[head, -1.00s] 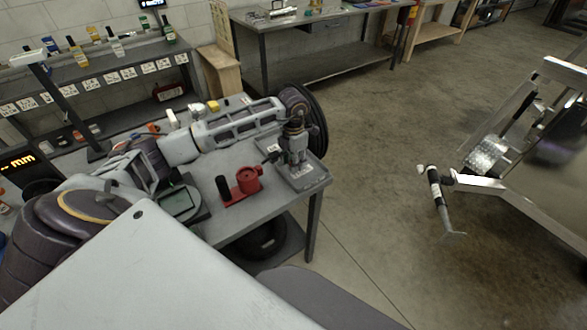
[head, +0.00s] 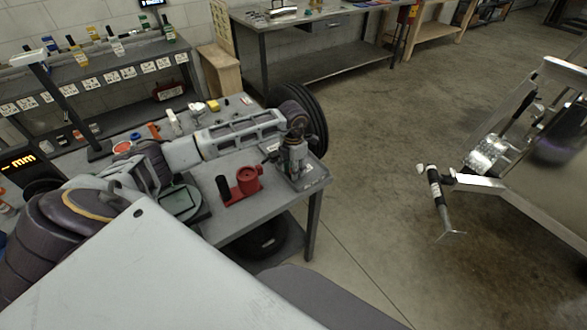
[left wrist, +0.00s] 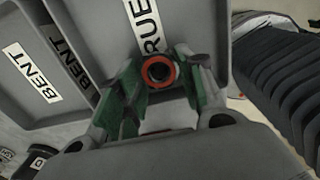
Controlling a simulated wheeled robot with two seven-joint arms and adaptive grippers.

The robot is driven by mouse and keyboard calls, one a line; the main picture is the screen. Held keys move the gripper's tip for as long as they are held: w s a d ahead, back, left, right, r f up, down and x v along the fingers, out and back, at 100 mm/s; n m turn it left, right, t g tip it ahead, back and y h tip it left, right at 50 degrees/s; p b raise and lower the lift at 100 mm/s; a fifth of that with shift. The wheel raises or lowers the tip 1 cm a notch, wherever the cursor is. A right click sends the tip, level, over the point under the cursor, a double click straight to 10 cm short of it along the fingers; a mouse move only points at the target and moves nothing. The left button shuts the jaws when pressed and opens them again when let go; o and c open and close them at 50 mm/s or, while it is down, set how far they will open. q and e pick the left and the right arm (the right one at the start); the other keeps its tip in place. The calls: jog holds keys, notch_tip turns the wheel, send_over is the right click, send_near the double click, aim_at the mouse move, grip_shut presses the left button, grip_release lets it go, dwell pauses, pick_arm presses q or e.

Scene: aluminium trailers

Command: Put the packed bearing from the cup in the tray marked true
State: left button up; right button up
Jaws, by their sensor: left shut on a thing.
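My left gripper (head: 295,174) points down over a grey tray (head: 317,183) at the right corner of the bench. In the left wrist view the gripper (left wrist: 160,84) is shut on a small round bearing (left wrist: 158,72) with an orange-red ring and dark centre. The tray marked TRUE (left wrist: 192,22) lies behind the bearing in that view, its label partly hidden by it. I cannot tell whether the bearing touches the tray. A red fixture (head: 247,180) with a round cup-like part and a black cylinder stands left of the gripper. My right gripper is not seen.
A tray marked BENT (left wrist: 20,38) lies beside the TRUE tray. A scale-like device (head: 180,203) sits on the bench below my forearm. A black tyre (head: 318,112) stands behind the gripper. Open floor lies right of the bench.

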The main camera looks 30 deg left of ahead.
pick_arm(q)
jog(key=o, duration=0.9)
jog(key=shift+o, duration=0.7)
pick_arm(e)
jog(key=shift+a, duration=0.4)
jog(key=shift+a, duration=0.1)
pick_arm(q)
jog(key=shift+r, duration=0.2)
notch_tip(320, 180, up, 12)
jog(key=b, duration=0.1)
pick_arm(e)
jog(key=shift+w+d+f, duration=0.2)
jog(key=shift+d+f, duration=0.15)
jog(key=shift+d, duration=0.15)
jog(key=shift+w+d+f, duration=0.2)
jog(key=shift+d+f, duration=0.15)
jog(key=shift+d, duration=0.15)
pick_arm(q)
jog(key=shift+f, duration=0.1)
